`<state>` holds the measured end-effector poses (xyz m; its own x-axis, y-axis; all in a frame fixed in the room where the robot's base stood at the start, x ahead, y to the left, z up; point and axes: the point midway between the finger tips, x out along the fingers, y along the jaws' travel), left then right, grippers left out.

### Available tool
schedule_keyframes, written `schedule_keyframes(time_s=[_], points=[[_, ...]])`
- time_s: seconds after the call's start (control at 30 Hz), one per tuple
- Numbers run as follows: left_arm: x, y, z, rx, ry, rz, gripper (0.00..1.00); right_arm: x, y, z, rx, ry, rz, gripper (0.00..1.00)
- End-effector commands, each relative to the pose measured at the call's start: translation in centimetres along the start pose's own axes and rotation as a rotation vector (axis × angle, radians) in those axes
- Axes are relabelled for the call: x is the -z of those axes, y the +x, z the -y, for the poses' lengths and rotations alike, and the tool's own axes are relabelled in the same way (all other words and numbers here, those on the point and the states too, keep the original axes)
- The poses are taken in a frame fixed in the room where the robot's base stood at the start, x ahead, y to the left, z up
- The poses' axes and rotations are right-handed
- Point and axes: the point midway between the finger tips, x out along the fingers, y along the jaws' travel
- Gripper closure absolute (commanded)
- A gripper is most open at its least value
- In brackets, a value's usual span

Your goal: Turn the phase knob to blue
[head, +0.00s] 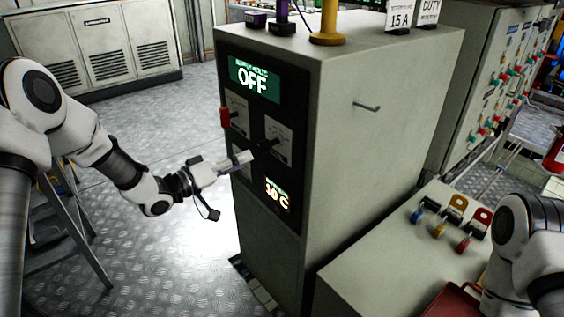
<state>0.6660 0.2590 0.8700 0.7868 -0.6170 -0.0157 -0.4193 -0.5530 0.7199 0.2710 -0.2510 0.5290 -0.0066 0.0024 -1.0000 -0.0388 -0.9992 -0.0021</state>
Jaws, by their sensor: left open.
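A grey cabinet (375,130) stands in the middle with a dark front panel. The panel has a red handle (226,117) at its left edge and a black knob (266,145) on a pale dial plate (281,131). I cannot tell which control is the phase knob, as the labels are too small to read. My left gripper (230,174) is open at the panel's lower left, below the red handle, and partly covers a lower dial plate. I cannot tell whether it touches anything. My right gripper is out of view.
The upper display (252,80) reads OFF; a lower display (278,194) reads about 10 C. A low bench (375,245) with several coloured padlock-like items (456,209) stands at right. A ladder (80,235) is at left. Floor before the panel is clear.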

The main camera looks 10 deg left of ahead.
Motion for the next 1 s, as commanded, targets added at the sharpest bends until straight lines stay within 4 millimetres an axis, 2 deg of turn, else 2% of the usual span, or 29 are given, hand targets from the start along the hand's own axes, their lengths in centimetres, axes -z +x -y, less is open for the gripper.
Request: schedule_keyframes(time_s=[0.03,0.17,0.5,0.6,0.8,0.83,0.9,1.0], points=[[0.2,0.1,-0.1,-0.008,0.009,-0.010,0.41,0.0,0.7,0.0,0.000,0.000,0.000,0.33],[0.6,1.1,-0.5,-0.010,0.015,-0.011,0.41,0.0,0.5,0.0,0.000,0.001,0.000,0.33],[0.6,7.1,-0.5,-0.009,0.014,-0.009,0.41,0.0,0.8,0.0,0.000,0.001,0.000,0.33],[0.7,7.8,-0.6,-0.009,0.013,-0.011,0.41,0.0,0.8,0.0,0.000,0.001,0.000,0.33],[0.7,7.9,-0.6,-0.008,0.011,-0.012,0.41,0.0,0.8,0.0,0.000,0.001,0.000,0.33],[0.7,7.9,-0.6,-0.008,0.011,-0.012,0.44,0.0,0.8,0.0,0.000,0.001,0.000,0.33],[0.7,7.9,-0.6,-0.008,0.011,-0.011,0.69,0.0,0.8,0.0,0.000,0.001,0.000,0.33],[0.7,7.9,-0.6,-0.008,0.011,-0.011,1.00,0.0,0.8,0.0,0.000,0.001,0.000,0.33]])
